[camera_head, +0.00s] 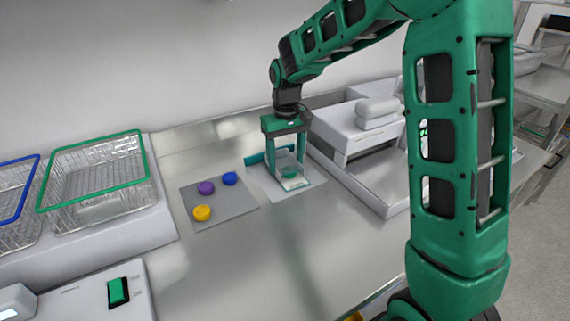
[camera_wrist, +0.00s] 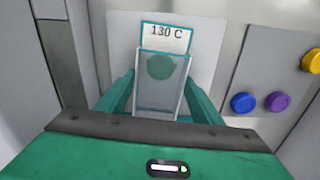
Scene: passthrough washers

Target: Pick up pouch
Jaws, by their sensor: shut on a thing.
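The pouch (camera_wrist: 160,92) is clear with a teal-edged label reading "130 C" at its top. A round green thing shows in it or through it; I cannot tell which. My gripper (camera_wrist: 160,100) is shut on the pouch, with a teal finger at each side of it in the wrist view. In the head view the pouch (camera_head: 290,178) is between the fingers of my gripper (camera_head: 286,168), over a pale sheet (camera_head: 312,192) on the steel counter. I cannot tell whether the pouch touches the sheet.
A grey mat (camera_head: 222,213) left of my gripper holds a purple disc (camera_head: 206,187), a blue disc (camera_head: 229,178) and a yellow disc (camera_head: 202,213). A green-rimmed wire basket (camera_head: 97,178) stands at the left. A white machine (camera_head: 358,136) is close on the right.

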